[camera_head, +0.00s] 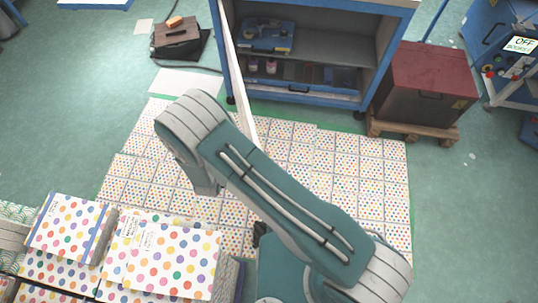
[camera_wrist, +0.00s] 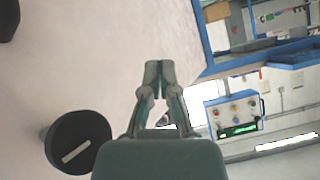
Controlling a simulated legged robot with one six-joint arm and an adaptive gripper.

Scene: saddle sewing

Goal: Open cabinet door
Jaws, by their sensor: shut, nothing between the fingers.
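The blue-framed cabinet (camera_head: 335,100) stands at the top middle of the head view. Its front is open and its shelves show. The white door (camera_head: 236,80) is swung out at the left side, seen nearly edge-on, reaching toward me. My arm crosses in front of the door's near end, so part of it may be hidden. My gripper (camera_wrist: 158,68) shows in the wrist view with its fingertips together and nothing between them. In the head view the fingers are hidden by my arm. I cannot tell how far the gripper is from the door.
A dark red-topped box (camera_head: 428,80) sits on a pallet right of the cabinet. Polka-dot boxes (camera_head: 160,255) fill the lower left. Dotted tiles cover the floor before the cabinet. The wrist view shows a control box (camera_wrist: 236,115) and a dark round object (camera_wrist: 77,142).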

